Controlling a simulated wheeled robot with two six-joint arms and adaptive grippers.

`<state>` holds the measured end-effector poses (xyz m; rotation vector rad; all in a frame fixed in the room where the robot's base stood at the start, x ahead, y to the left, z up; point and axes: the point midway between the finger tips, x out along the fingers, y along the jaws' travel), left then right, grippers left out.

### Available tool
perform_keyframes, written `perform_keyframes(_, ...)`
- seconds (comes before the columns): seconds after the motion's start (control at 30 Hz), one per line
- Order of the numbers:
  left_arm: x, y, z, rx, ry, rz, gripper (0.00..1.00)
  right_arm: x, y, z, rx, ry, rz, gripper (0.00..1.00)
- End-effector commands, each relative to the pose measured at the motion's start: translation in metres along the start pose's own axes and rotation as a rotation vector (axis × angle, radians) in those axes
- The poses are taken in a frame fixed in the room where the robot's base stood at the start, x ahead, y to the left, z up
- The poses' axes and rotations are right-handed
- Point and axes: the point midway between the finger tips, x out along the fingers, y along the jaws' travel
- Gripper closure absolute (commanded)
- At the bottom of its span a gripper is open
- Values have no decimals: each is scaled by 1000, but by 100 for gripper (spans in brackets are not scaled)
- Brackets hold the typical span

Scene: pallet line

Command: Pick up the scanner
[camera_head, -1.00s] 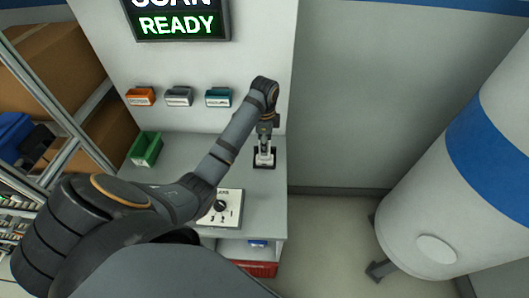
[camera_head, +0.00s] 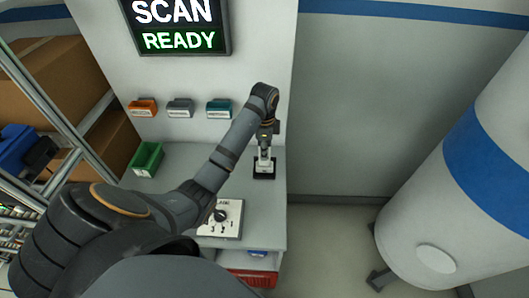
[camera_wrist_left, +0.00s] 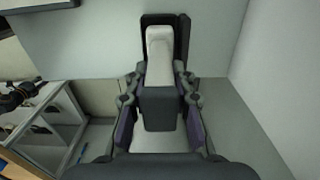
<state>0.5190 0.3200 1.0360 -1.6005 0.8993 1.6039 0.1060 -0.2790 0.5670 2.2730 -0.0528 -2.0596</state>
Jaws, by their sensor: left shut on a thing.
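The scanner (camera_wrist_left: 160,58) is pale with a dark grey lower part, and it shows in the left wrist view in front of a dark holder (camera_wrist_left: 181,45). My left gripper (camera_wrist_left: 160,105) has a finger on each side of the scanner's dark part and is shut on it. In the head view my left gripper (camera_head: 265,150) reaches down over the scanner (camera_head: 264,166) at the right end of the grey bench (camera_head: 190,160). The scanner is small there and partly hidden by the gripper. I cannot tell whether it is clear of the holder. My right gripper is out of view.
A green bin (camera_head: 147,159) and a panel with a black knob (camera_head: 220,218) are on the bench. Orange, grey and teal wall holders (camera_head: 180,107) hang behind, under a screen reading "SCAN READY" (camera_head: 178,25). A large white and blue tank (camera_head: 460,190) stands right.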

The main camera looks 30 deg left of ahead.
Motion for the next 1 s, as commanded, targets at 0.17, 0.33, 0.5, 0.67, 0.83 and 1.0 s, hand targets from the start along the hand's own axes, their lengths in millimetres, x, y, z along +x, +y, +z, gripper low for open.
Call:
perform_keyframes(0.17,-49,15,20,0,-5,-3,100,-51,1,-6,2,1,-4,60)
perform_keyframes(0.33,-76,39,49,1,-10,-5,100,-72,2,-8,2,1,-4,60)
perform_keyframes(0.5,-86,64,78,5,-13,-6,100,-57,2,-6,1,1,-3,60)
perform_keyframes(0.67,-98,79,94,3,-12,-5,100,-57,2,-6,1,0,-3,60)
perform_keyframes(0.83,-103,85,104,2,-7,-10,100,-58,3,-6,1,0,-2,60)
perform_keyframes(1.0,-106,90,106,0,-3,-4,100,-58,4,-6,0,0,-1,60)
